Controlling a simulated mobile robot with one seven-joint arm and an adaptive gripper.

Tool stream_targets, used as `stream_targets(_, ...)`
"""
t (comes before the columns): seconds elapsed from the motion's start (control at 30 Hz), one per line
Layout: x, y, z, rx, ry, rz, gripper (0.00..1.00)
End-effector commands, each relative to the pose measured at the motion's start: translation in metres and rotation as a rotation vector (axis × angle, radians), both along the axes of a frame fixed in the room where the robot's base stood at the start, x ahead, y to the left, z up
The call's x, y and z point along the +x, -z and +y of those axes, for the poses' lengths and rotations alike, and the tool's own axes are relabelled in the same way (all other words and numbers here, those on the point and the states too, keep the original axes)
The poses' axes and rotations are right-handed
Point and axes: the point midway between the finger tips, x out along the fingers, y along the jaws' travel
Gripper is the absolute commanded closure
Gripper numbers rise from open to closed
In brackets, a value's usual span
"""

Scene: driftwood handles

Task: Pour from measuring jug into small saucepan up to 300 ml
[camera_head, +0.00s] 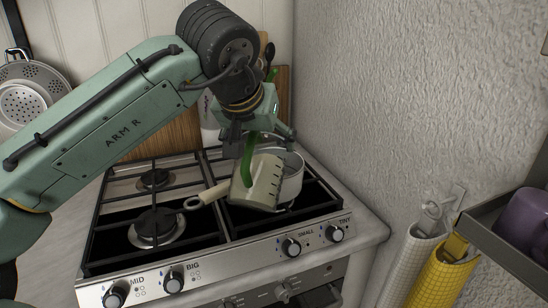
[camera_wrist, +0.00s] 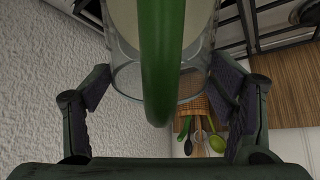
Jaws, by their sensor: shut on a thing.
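The measuring jug (camera_head: 262,184) is see-through, with dark marks on its side, pale contents and a green handle (camera_head: 248,158). It is tilted in front of and partly over the small saucepan (camera_head: 292,181). The light saucepan stands on the right side of the stove, its pale handle (camera_head: 209,195) pointing left. The wrist view shows the green handle (camera_wrist: 162,70) between the fingers and the clear jug wall (camera_wrist: 127,78) behind. The saucepan's inside level and any stream are hidden or too small to tell.
The gas stove (camera_head: 150,215) has black grates and free burners at left. A rough white wall stands close at right. Wooden boards (camera_head: 165,136) and a utensil holder (camera_wrist: 196,105) are behind. A yellow cloth (camera_head: 442,272) and a shelf with a purple mug (camera_head: 525,220) are at right.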

Motion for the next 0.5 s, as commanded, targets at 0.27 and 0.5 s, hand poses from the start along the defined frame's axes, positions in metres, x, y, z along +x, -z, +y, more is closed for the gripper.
stream_targets(0.27, 0.0012, -0.0009, -0.0002, 0.004, -0.001, 0.014, 0.84)
stream_targets(0.5, 0.0021, -0.0002, -0.0007, 0.008, 0.001, 0.028, 0.84)
